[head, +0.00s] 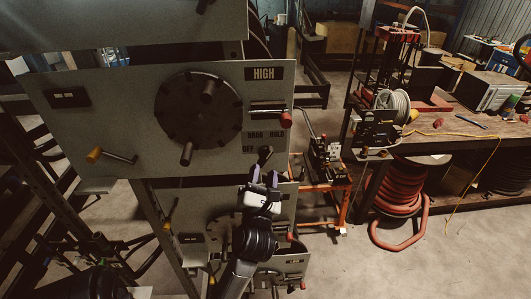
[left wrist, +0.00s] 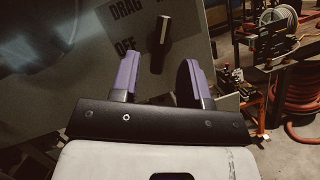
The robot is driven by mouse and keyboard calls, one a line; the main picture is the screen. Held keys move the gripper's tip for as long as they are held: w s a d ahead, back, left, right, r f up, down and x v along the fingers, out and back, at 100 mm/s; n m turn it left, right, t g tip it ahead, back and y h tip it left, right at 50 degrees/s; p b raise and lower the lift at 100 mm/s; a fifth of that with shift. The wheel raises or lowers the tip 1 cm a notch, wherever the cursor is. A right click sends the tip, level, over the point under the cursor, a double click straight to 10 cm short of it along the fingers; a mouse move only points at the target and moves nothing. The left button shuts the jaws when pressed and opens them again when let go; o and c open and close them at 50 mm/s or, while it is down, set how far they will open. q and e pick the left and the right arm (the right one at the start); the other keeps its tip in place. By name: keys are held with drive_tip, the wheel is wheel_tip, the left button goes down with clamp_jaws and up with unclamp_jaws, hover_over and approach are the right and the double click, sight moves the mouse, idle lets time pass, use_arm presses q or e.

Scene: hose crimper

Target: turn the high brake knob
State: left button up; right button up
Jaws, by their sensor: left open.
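The high brake knob (head: 265,153) is a small dark pointer knob on the grey panel under the HIGH label (head: 264,74). Lettering beside it reads DRAG, HOLD and OFF. The knob (left wrist: 160,42) also shows in the left wrist view, its pointer standing nearly upright with a light edge. My left gripper (head: 264,176) is open and empty just below the knob. In the left wrist view the knob lies just ahead of the gap between the purple fingers (left wrist: 159,60), roughly centred. I cannot tell the exact distance. My right gripper is not in view.
On the same panel are a large dark round hub (head: 198,110), a red-tipped lever (head: 285,119) and a yellow-tipped lever (head: 95,155). Lower panels stand beneath. To the right are an orange stand (head: 345,200), a red hose coil (head: 398,190) and a cluttered bench.

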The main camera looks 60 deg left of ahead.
sight(265, 161)
use_arm(q)
drive_tip(key=shift+p+x, duration=0.7)
drive_tip(key=shift+x, duration=2)
drive_tip(key=c, duration=0.6)
